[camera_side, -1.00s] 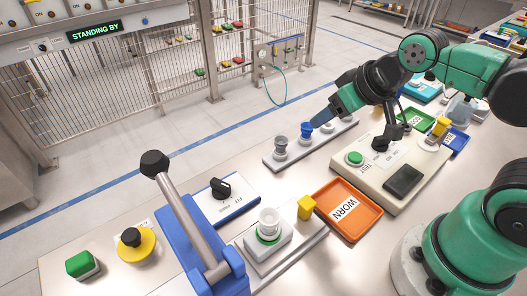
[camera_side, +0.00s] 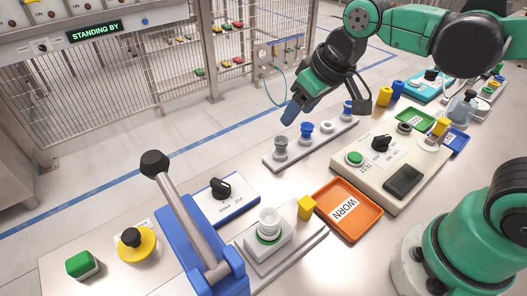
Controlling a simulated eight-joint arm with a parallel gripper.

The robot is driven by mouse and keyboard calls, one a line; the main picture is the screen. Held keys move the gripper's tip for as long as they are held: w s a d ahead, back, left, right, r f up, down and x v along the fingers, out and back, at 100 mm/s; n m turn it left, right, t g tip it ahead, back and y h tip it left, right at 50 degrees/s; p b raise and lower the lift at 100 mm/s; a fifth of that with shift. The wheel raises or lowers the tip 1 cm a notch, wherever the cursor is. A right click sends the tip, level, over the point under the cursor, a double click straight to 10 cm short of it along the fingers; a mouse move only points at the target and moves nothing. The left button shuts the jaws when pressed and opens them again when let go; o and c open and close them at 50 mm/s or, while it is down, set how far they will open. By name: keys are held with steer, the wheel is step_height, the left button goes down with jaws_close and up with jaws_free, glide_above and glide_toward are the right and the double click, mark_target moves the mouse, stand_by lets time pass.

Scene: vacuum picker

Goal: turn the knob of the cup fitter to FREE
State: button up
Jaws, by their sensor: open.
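The cup fitter's black knob (camera_side: 221,187) sits on a blue-edged white plate (camera_side: 232,207) with printed labels that look like FIT and FREE. I cannot tell which label its pointer faces. Beside it is a blue lever stand (camera_side: 225,270) with a grey handle and black ball. A white cup (camera_side: 269,220) stands on a pale block to the right of the lever. My gripper (camera_side: 290,113) is in the air near the cup rack, up and right of the knob and apart from it. Its jaws are open, with nothing seen in them.
A rack (camera_side: 300,152) holds grey, blue and white cups. A tester box (camera_side: 395,165) with another black knob (camera_side: 381,143) and an orange WORN tray (camera_side: 349,210) lie to the right.

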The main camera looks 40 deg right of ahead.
steer(key=w+a+f+n+g, duration=0.2)
steer(key=w+a+g, duration=0.15)
steer(key=a, duration=0.35)
steer(key=n+g, duration=0.1)
glide_above(220, 183)
steer(key=shift+h, duration=0.3)
steer(key=f, duration=0.4)
steer(key=shift+d, duration=0.2)
steer(key=shift+a+f+g, duration=0.2)
steer(key=shift+f+g, duration=0.05)
steer(key=shift+f, duration=2.8)
steer(key=shift+c, duration=0.2)
jaws_close()
